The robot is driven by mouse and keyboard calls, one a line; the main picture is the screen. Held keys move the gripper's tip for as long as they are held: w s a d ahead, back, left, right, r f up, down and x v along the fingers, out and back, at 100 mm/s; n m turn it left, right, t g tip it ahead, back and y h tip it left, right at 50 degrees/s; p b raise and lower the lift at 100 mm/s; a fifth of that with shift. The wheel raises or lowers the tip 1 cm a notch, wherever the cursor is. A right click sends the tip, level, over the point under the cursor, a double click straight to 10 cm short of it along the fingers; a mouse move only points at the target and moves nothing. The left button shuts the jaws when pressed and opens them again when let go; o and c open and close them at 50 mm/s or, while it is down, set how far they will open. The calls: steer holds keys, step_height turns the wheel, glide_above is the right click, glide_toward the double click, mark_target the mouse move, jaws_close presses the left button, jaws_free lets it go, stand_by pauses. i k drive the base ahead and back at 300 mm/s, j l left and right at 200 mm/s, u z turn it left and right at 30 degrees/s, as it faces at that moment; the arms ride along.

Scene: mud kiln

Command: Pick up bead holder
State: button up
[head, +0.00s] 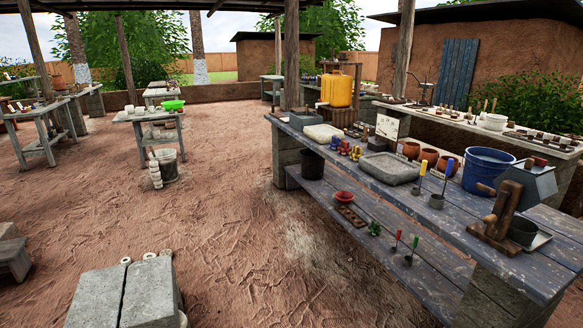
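I cannot tell for certain which thing is the bead holder. A small brown slab with hollows (351,216) lies on the lower shelf of the workbench at the right. Grey cups with coloured-handled tools stand nearby: one with a yellow handle (419,183) and one with a blue handle (443,186) on the bench top, and smaller red- and green-handled ones (411,248) on the lower shelf. My gripper is not in view.
Grey blocks (120,295) stand at lower left. The dirt floor between is open.

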mark_target(356, 152)
steer(key=i+j, duration=0.2)
steer(key=i, duration=0.75)
steer(key=i+j+u, duration=0.1)
steer(key=i, duration=0.9)
